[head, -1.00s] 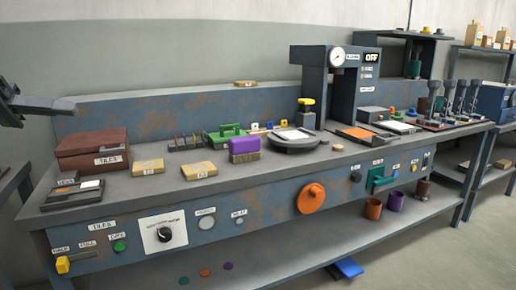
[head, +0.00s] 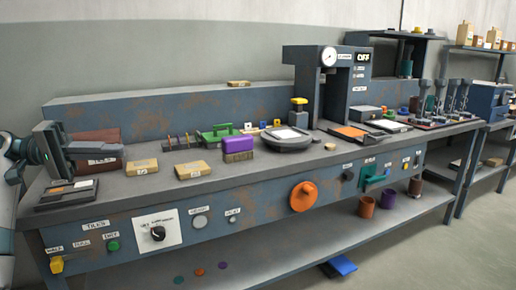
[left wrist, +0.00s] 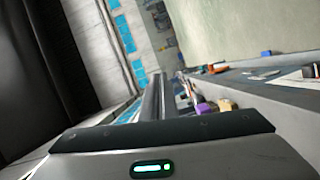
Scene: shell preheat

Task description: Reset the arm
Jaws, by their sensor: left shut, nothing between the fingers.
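My left gripper (head: 120,150) is at the left end of the bench, in front of the brown tiles box (head: 85,145) and partly hiding it. Its fingers are shut and empty, pointing right. In the left wrist view its shut fingers (left wrist: 158,97) run up the middle of the picture, with the bench beside them at the right. My right gripper is not in view.
The bench (head: 240,195) holds tan blocks (head: 193,170), a purple block (head: 238,143), a round dark plate stand (head: 288,138) and a tall press (head: 318,85) reading OFF. A flat dark tray (head: 66,194) lies below my left gripper.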

